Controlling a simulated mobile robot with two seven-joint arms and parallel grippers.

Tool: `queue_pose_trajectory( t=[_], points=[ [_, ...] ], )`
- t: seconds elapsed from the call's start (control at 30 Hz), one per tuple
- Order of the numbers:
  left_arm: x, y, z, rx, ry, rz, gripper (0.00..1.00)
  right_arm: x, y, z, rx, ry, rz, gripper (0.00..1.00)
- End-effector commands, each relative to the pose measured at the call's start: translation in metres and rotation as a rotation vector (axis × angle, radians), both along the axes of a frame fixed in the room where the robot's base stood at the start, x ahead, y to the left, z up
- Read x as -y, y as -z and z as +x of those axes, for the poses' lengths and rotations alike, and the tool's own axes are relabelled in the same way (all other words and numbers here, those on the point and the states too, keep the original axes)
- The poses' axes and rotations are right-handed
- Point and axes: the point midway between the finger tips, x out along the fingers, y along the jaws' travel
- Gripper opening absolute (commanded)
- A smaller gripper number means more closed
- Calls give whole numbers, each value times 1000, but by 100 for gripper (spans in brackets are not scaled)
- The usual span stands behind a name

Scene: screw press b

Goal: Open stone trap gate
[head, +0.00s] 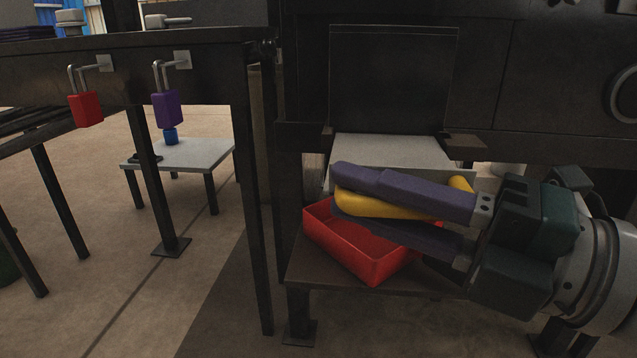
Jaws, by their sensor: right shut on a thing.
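My right gripper (343,191) comes in from the right, with two long purple fingers pointing left. The fingers are closed around a curved yellow handle-like bar (385,206), whose right end (461,184) shows behind the upper finger. Fingers hide part of the bar and where it is attached. Just behind and above it is a light grey sloped panel (390,149), under a dark upright plate (393,80) on the machine's front. I cannot tell which of these parts is the stone trap gate. My left gripper is out of view.
A red open tray (364,268) sits on the dark lower shelf (312,267), close beneath the fingers. Red (86,109) and purple (168,109) padlock-like pieces hang from a dark frame at left. A small grey table (195,155) stands behind, with open floor around it.

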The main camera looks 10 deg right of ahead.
Motion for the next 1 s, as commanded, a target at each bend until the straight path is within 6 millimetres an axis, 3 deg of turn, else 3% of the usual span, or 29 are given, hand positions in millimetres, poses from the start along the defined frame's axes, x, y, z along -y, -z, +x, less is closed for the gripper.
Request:
queue_pose_trajectory(
  t=[0.07,0.1,0.3,0.67,1.0],
  points=[
    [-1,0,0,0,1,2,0,-4,-5,-3,11,-19,10,0],
    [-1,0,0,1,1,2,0,-4,-5,-3,11,-19,10,29],
    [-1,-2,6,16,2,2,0,-3,-3,-3,7,-16,7,50],
    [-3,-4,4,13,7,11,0,4,2,-9,-4,-13,3,50],
    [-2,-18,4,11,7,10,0,50,4,-46,-5,-13,4,50]
  ],
)
